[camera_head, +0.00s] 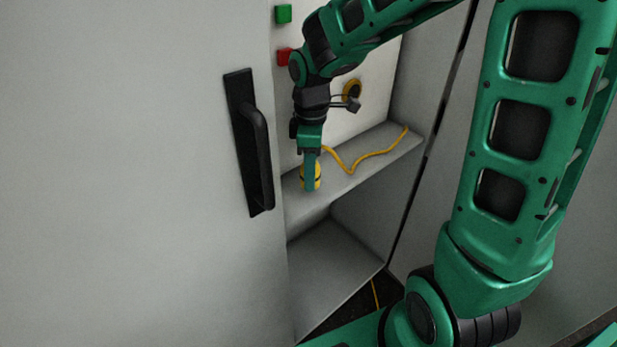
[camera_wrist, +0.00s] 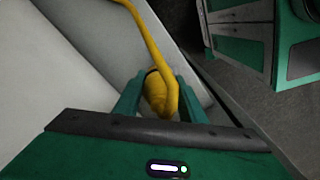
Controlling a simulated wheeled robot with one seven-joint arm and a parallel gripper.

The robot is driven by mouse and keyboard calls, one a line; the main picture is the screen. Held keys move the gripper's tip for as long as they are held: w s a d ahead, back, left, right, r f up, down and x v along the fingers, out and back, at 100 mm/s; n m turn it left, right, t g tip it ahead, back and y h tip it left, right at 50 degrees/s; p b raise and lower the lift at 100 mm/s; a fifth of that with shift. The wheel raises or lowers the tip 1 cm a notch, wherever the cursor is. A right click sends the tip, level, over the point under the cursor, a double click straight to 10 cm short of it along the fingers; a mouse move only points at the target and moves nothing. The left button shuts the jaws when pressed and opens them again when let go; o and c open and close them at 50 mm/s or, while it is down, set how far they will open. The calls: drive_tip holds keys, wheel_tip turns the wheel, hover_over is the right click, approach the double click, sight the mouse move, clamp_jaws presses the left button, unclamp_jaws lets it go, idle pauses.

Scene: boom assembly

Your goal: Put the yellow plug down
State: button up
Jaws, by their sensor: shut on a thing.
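The yellow plug (camera_head: 313,176) is at the left end of the grey shelf (camera_head: 340,172) inside the cabinet. My gripper (camera_head: 310,183) reaches down on it from above, with its green fingers on either side. In the wrist view the plug (camera_wrist: 156,92) sits between the two fingers (camera_wrist: 158,100). A yellow cable (camera_head: 366,157) runs from the plug along the shelf to the right. The plug is at shelf level; whether its underside touches the shelf I cannot tell. A round yellow and black socket (camera_head: 352,90) is on the back wall above the shelf.
A green button (camera_head: 283,14) and a red button (camera_head: 285,56) are on the panel at upper left. A white door (camera_head: 150,180) with a black handle (camera_head: 252,145) stands left of my gripper. Below the shelf is an open grey compartment (camera_head: 330,268).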

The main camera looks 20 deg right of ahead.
drive_tip(key=shift+f, duration=0.8)
drive_tip(key=shift+w+f, duration=0.2)
drive_tip(key=shift+f, duration=0.15)
drive_tip(key=o, duration=1.4)
drive_tip(key=shift+r, duration=0.1)
wheel_tip(320, 180, up, 12)
drive_tip(key=shift+f, duration=0.1)
drive_tip(key=s+d+f+m, duration=0.1)
drive_tip(key=s+d+m, duration=0.5)
drive_tip(key=s, duration=0.2)
drive_tip(key=s+d+f+m, duration=0.2)
drive_tip(key=s+d+m, duration=0.3)
drive_tip(key=s, duration=0.3)
drive_tip(key=s+d+f+m, duration=0.1)
drive_tip(key=s+d+m, duration=0.5)
drive_tip(key=s+m, duration=0.2)
drive_tip(key=shift+d+f, duration=0.25)
drive_tip(key=shift+d, duration=0.05)
